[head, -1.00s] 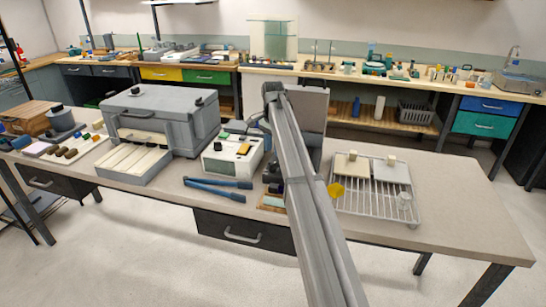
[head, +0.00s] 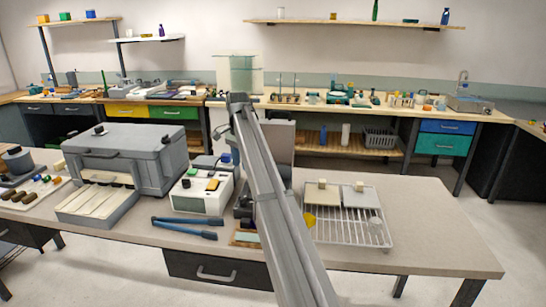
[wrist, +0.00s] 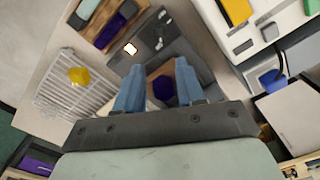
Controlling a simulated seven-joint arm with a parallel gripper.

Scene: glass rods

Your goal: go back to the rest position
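My gripper (wrist: 159,67) shows in the wrist view with its two blue fingers apart. It is open, and I see nothing held between them. A dark purple object (wrist: 163,88) shows in the gap, seemingly beyond the fingers on a brown surface. In the head view my own arm crosses the middle of the bench (head: 430,235) and hides part of it. The gripper itself cannot be made out there.
A wire rack (head: 340,237) with two pale blocks stands right of my arm. A white device (head: 203,192), blue-handled tool (head: 184,228) and large grey box (head: 130,155) are to the left. The bench's right end is clear.

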